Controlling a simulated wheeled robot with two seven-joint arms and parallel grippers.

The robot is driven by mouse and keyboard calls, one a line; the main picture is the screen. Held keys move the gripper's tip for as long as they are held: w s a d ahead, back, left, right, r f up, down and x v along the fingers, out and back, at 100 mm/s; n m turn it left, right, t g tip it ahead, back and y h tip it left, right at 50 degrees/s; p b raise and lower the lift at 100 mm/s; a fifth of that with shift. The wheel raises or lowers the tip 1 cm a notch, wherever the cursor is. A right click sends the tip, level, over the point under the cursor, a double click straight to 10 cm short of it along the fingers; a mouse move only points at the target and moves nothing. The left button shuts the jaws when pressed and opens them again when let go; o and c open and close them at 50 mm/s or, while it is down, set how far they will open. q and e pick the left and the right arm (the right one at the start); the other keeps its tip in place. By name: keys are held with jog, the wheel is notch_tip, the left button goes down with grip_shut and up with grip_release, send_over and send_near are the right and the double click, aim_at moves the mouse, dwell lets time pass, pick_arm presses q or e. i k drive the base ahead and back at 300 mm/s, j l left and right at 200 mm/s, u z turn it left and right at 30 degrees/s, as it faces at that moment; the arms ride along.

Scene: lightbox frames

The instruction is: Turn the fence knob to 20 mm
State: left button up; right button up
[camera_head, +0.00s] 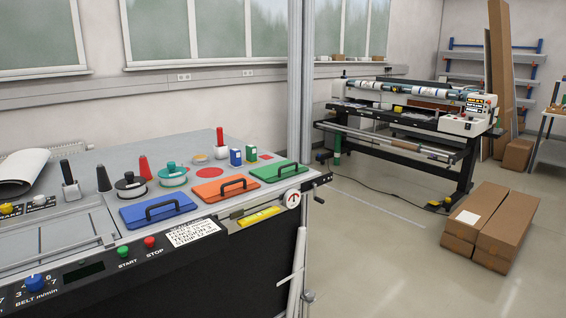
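No knob in the camera_head view can be read as marked for the fence. A small round white dial (292,200) with a dark and red mark sits at the right front corner of the machine table (240,140); its figures are too small to read. A black handle (320,181) sticks out just right of it. A blue knob (36,282) on the front panel at lower left is labelled "BELT m/min", with numbers around it. Neither of my grippers is in view.
Green START (123,252) and red STOP (150,242) buttons are on the front panel. Cardboard boxes (490,225) stand on the floor at right; floor between is mostly clear.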

aim_at(40, 200)
jog(key=u, duration=1.4)
jog(key=i+l+z, duration=0.1)
jog(key=i+l, duration=1.1)
jog(key=i, duration=0.3)
jog(key=k+l+z, duration=0.05)
